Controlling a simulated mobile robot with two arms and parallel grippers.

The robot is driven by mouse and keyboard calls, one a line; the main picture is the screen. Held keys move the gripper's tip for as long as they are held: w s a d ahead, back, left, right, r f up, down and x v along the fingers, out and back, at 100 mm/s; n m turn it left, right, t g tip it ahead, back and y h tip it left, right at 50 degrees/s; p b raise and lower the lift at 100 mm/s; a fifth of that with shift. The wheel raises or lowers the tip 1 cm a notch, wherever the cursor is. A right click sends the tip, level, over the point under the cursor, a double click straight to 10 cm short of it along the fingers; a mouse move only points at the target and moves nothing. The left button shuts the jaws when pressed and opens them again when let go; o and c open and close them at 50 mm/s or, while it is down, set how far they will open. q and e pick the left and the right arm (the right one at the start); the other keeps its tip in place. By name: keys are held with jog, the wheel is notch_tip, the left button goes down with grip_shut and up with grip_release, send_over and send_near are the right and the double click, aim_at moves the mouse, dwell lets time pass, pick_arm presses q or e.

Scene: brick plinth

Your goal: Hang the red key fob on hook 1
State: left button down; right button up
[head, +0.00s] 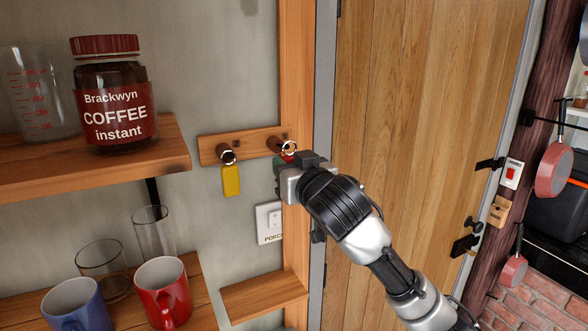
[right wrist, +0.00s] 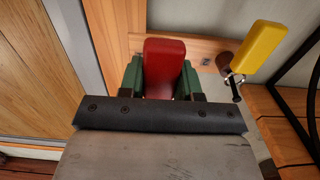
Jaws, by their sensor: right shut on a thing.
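The red key fob (right wrist: 163,68) is held between the green fingertips of my right gripper (right wrist: 163,82). In the head view my right gripper (head: 284,172) is at the right end of the wooden hook rail (head: 247,143), and only a sliver of the red fob (head: 288,157) shows. The fob's metal ring (head: 289,148) is at the front end of the right hook (head: 275,145). I cannot tell whether it is around the hook or only in front of it. A yellow fob (head: 231,181) hangs from the left hook (head: 226,152). My left gripper is not in view.
A light switch (head: 269,223) is on the wall below the rail, and a small wooden shelf (head: 262,296) lower down. A coffee jar (head: 113,100) stands on the upper left shelf. A wooden door (head: 415,110) is right of the rail.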

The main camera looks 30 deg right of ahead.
jog(key=shift+w+d+f, duration=0.1)
jog(key=shift+w+f, duration=0.2)
jog(key=shift+w, duration=0.65)
jog(key=shift+w+f, duration=0.25)
jog(key=shift+w, duration=0.65)
jog(key=o, duration=1)
jog(key=shift+s, duration=0.1)
jog(key=s+b, duration=0.1)
jog(key=s, duration=0.2)
jog(key=s+b, duration=0.2)
jog(key=s, duration=0.2)
jog(key=s+b, duration=0.1)
jog(key=s, duration=0.2)
jog(key=shift+s+a+b, duration=0.3)
jog(key=shift+s+b, duration=0.05)
